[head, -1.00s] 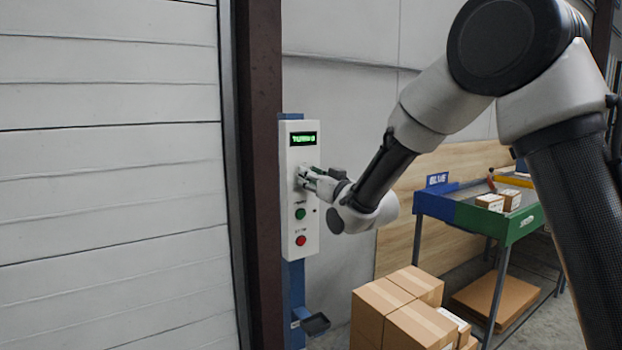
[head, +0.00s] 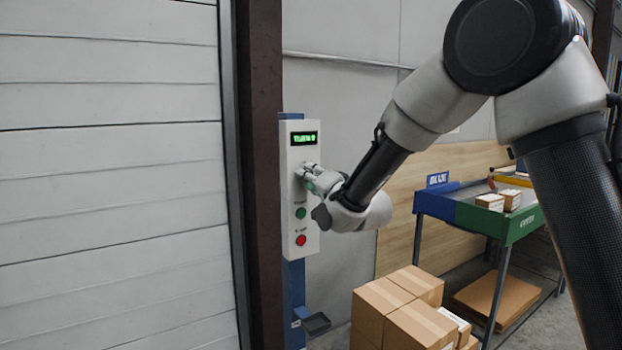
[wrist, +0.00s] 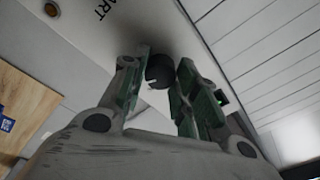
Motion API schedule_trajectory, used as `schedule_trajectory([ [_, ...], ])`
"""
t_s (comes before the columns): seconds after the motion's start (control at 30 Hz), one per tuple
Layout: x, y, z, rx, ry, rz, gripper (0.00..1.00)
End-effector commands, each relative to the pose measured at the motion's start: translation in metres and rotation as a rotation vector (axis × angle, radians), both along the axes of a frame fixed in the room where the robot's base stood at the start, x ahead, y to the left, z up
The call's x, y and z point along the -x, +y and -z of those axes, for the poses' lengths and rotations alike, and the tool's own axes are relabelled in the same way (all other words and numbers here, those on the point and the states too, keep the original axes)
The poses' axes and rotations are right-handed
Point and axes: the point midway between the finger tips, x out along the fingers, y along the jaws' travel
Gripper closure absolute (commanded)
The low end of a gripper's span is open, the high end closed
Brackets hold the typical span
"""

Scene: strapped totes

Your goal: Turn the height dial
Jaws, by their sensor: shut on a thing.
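The white control panel (head: 291,225) stands on a blue post, with a lit green display (head: 303,138) at its top. The height dial shows in the wrist view as a dark round knob (wrist: 159,71) between my gripper's fingers. My gripper (head: 308,174) is at the panel below the display, shut on the dial; in the wrist view its two fingers (wrist: 160,80) lie on either side of it. In the head view the fingers hide the dial. A green button (head: 300,213) and a red button (head: 301,240) sit below. The display text is too small to read surely.
A dark brown column (head: 262,200) and a white slatted door (head: 110,180) stand left of the panel. Stacked cardboard boxes (head: 400,310) are at the lower right. A blue and green sorting table (head: 478,218) stands behind them. A small dark tray (head: 316,323) is low on the post.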

Motion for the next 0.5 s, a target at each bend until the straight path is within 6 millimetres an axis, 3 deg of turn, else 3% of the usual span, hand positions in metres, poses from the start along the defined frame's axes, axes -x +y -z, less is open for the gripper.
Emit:
schedule_trajectory([
  [0.5,-0.0006,-0.0007,-0.0008,-0.113,0.074,0.002,0.94],
])
